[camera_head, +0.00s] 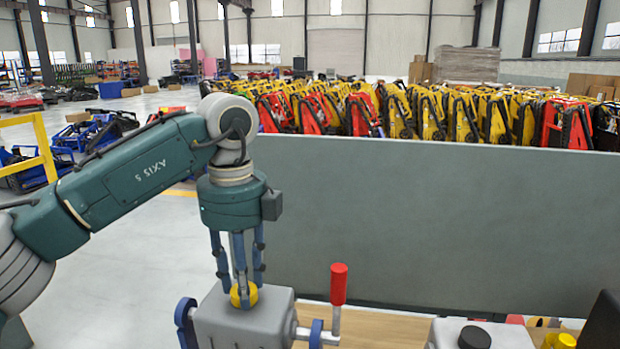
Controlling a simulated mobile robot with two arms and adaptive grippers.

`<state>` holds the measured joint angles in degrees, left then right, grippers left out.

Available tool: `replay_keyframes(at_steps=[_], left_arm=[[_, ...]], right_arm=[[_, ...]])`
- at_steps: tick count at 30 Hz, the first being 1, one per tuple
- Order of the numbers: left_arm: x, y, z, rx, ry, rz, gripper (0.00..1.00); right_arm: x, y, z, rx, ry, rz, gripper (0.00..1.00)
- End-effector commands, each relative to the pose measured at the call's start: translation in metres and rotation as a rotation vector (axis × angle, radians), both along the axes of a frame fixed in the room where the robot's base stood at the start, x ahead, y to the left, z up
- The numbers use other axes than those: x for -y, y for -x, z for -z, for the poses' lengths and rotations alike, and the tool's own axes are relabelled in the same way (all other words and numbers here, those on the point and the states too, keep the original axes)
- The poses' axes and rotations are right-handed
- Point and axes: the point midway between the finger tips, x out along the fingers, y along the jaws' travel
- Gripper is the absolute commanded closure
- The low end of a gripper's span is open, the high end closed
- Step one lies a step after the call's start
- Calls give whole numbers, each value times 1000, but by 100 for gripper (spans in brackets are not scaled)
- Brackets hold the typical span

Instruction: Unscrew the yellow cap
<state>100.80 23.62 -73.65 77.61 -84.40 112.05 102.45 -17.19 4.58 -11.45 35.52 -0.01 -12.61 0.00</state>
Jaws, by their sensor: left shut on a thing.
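The yellow cap (243,295) sits on top of a grey box-shaped body (243,323) at the bottom middle of the head view. My left gripper (240,288) comes down from above, its fingers pointing straight down and closed around the cap. The fingers hide part of the cap. I cannot tell whether the cap is still threaded on the body. Blue parts (186,322) flank the grey body. My right gripper does not show.
A red-handled lever (338,285) stands upright just right of the grey body. A grey container with a black cap (474,337) is at the bottom right, on a wooden table (375,328). A grey panel (430,220) rises behind. Yellow and red carriers stand beyond it.

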Motion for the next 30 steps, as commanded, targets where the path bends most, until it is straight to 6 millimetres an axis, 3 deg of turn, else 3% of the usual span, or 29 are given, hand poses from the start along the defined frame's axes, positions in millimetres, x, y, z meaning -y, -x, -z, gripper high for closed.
replay_keyframes(at_steps=[7, 30], left_arm=[[0, 1, -3, -2, 0, -160, 88], [1, 0, -20, -1, 1, -161, 88]], right_arm=[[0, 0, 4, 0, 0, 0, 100], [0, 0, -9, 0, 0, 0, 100]])
